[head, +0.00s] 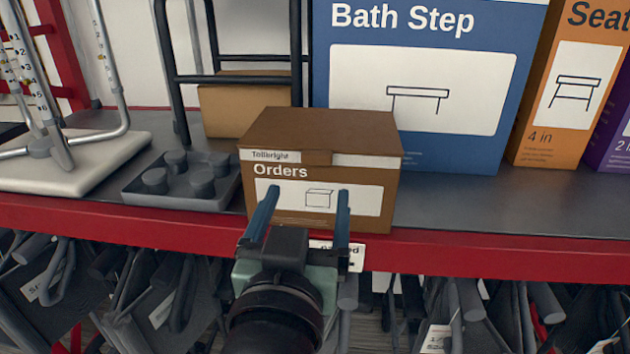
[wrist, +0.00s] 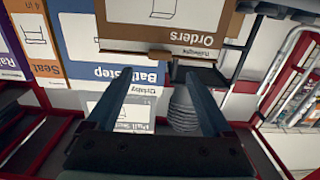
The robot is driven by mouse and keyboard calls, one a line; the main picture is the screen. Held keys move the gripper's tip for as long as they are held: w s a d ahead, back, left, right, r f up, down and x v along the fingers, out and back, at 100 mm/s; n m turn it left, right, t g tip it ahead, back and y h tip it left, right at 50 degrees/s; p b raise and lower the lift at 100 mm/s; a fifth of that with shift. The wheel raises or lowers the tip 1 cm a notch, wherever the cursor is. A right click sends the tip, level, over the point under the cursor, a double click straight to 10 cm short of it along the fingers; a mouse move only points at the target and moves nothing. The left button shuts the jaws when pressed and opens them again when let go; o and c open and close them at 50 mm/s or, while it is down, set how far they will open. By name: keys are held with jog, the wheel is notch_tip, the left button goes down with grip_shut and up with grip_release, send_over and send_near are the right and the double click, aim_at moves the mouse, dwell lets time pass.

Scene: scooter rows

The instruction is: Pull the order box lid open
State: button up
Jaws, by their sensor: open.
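The brown order box (head: 247,190) stands on the grey shelf near its red front edge, marked "Orders" on its front. Its lid (head: 325,126) lies flat and looks closed, with a small tab at the middle of its front edge. My gripper (head: 306,196) is open, in front of the box's front face and below the lid edge in the head view. The two blue-grey fingers are spread with nothing between them. In the wrist view my gripper (wrist: 160,80) points toward the box front (wrist: 225,22), which appears upside down. I cannot tell whether the fingertips touch the box.
A blue Bath Step box (head: 425,150) stands behind and right of the order box, with an orange Seat box (head: 560,140) beyond. A grey tray with round feet (head: 180,190) sits close on the left. A smaller carton (head: 225,108) stands behind. Folded dark frames hang below the shelf.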

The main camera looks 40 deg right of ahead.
aim_at(316, 160)
jog(key=x, duration=0.8)
jog(key=shift+w+d+r+p, duration=0.1)
jog(key=shift+w+d+p, duration=0.2)
jog(key=shift+p, duration=0.1)
grip_shut()
